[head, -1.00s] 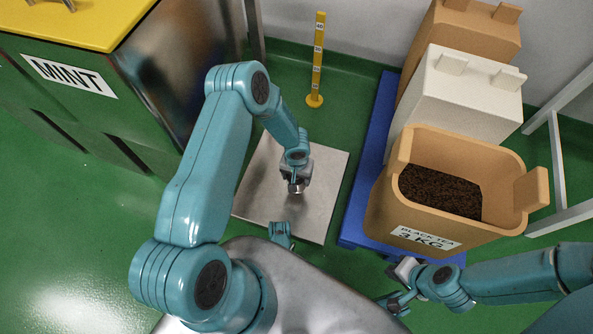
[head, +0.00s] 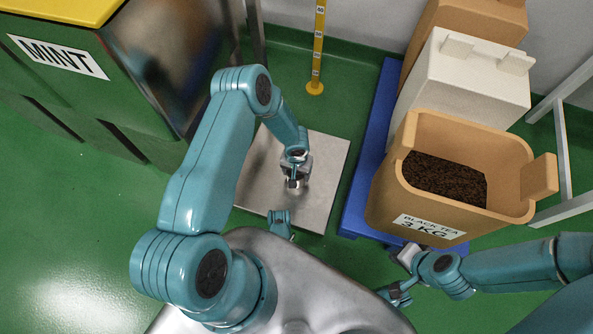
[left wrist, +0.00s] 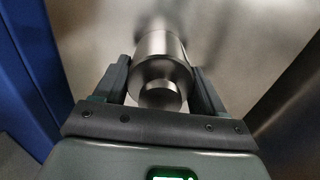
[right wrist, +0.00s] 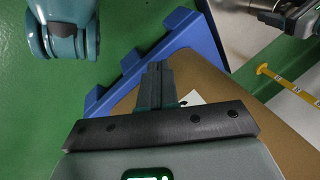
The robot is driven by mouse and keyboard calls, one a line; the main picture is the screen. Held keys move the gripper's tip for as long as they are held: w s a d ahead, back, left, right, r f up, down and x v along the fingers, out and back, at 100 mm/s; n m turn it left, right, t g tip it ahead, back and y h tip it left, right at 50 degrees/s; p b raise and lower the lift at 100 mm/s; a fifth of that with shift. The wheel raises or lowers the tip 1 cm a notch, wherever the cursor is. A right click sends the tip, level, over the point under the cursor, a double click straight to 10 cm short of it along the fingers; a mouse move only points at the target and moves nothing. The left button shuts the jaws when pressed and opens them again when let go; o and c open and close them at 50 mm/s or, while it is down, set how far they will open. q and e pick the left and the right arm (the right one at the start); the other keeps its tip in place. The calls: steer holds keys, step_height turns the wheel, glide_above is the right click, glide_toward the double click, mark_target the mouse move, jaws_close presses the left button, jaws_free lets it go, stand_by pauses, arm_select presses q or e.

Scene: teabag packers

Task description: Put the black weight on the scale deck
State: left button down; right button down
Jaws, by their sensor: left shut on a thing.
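My left gripper (head: 293,179) is shut on a weight over the scale deck (head: 258,196), a square steel plate on the floor. In the left wrist view the weight (left wrist: 162,68) is a shiny grey metal cylinder with a narrower knob, between the two fingers; it looks grey rather than black. I cannot tell whether its far end touches the deck. In the head view the gripper mostly hides it. My right gripper (head: 406,256) is beside the near side of the black tea bin; in the right wrist view its fingers (right wrist: 158,85) are together and empty.
The tan black tea bin (head: 405,207) stands on a blue pallet (head: 369,165) right of the deck, with a white bin (head: 455,85) behind. A yellow marked post (head: 318,50) stands behind the deck. The green MINT cabinet (head: 120,115) is at left. Green floor is open at lower left.

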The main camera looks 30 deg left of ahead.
arm_select(q)
steer(key=shift+w, duration=0.1)
arm_select(e)
steer(key=shift+f, duration=0.15)
arm_select(q)
steer(key=shift+c, duration=0.4)
jaws_free()
steer(key=shift+r, duration=0.15)
step_height(320, 180, up, 12)
steer(key=p, duration=0.5)
steer(key=s+d+r+h, duration=0.2)
steer(key=s+d+r, duration=0.1)
steer(key=s+d, duration=0.2)
steer(key=s+d+r+h, duration=0.1)
steer(key=s+d+r, duration=0.3)
steer(key=s, duration=0.6)
steer(key=shift+d+r+t+h, duration=0.25)
steer(key=shift+d+t+h, duration=0.15)
steer(key=shift+d, duration=0.65)
arm_select(e)
steer(key=shift+g, duration=0.5)
steer(key=s+r, duration=0.1)
steer(key=r, duration=0.2)
steer(key=s+r, duration=0.1)
steer(key=r, duration=0.1)
steer(key=shift+s+a, duration=0.35)
